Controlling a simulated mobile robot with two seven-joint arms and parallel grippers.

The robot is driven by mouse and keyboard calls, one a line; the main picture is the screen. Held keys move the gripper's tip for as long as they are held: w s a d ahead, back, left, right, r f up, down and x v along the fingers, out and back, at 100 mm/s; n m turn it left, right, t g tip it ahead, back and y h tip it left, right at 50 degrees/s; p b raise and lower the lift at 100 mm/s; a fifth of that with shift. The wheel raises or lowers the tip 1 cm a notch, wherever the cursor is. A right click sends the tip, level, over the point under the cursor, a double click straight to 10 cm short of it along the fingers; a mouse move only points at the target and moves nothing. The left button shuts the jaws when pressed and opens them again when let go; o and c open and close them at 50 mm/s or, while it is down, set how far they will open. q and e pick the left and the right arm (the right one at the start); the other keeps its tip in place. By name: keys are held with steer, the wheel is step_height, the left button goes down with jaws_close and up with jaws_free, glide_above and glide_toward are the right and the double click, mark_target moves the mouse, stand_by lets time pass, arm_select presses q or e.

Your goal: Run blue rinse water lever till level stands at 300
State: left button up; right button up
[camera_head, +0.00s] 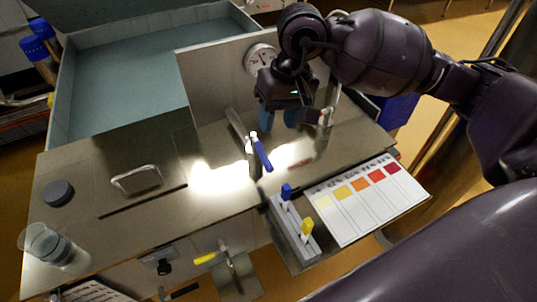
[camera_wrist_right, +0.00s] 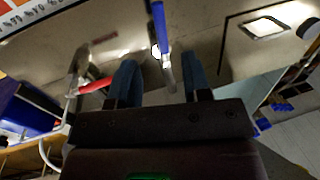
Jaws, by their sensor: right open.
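The blue lever (camera_head: 262,153) stands by a metal spout (camera_head: 236,122) on the steel worktop. My right gripper (camera_head: 278,116) is open and empty, above the worktop just behind and right of the lever. In the right wrist view the blue lever (camera_wrist_right: 158,16) lies ahead of the gap between my open fingers (camera_wrist_right: 160,82), apart from them. A round dial gauge (camera_head: 262,58) is on the upright panel; its reading is too small to tell. A clear glass vessel (camera_head: 47,245) stands at the left front; no level mark is legible. My left gripper is not in view.
A red lever (camera_wrist_right: 95,87) and its pipe are close beside my right gripper. A colour chart (camera_head: 370,202) and a grey block (camera_head: 293,232) with blue and yellow pegs lie at the front right. A large basin (camera_head: 130,80) is behind. A dark puck (camera_head: 58,193) sits left.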

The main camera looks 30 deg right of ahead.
mark_target(268, 160)
steer(key=b+x, duration=0.1)
steer(key=x, duration=1)
steer(key=shift+w+d, duration=0.15)
jaws_close()
